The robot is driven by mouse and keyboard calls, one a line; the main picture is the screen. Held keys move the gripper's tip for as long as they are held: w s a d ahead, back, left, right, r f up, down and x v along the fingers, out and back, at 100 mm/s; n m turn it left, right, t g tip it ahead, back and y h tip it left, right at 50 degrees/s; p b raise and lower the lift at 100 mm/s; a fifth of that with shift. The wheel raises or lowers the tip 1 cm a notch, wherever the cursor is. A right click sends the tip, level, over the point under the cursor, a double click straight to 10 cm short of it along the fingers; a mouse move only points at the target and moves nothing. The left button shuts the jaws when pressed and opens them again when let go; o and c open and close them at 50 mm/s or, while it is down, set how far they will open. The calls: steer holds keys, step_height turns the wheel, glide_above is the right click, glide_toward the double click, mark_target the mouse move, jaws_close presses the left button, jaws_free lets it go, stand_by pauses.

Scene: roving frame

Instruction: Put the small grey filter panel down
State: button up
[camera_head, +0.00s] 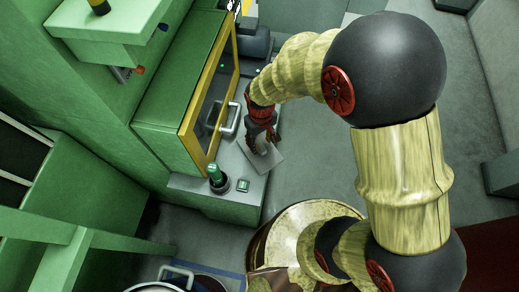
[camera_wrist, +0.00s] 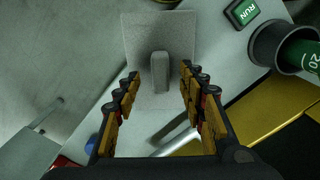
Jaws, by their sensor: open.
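The small grey filter panel (camera_wrist: 172,32) is a flat rectangular plate with a raised grey grip (camera_wrist: 160,72) on its face. In the head view the panel (camera_head: 268,159) is at the edge of the grey ledge (camera_head: 205,193), partly jutting past it over the floor. I cannot tell whether it lies flat on the ledge or just above it. My gripper (camera_wrist: 160,82) is open, with one finger on each side of the grip and visible gaps between. It also shows in the head view (camera_head: 257,146), right over the panel, hiding part of it.
A green machine with a yellow-framed door (camera_head: 209,95) and a door handle (camera_head: 231,119) stands close left of my gripper. A green cylinder in a dark holder (camera_head: 216,179) and a green RUN tile (camera_head: 243,185) are on the ledge. A round metal drum top (camera_head: 290,228) is nearer.

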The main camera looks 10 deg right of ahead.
mark_target(260, 145)
step_height(260, 145, down, 4)
steer(key=shift+w+a+f+b, duration=0.1)
steer(key=shift+w+b, duration=0.05)
steer(key=shift+b, duration=0.3)
steer(key=shift+c, duration=1.2)
steer(key=c, duration=0.8)
jaws_close()
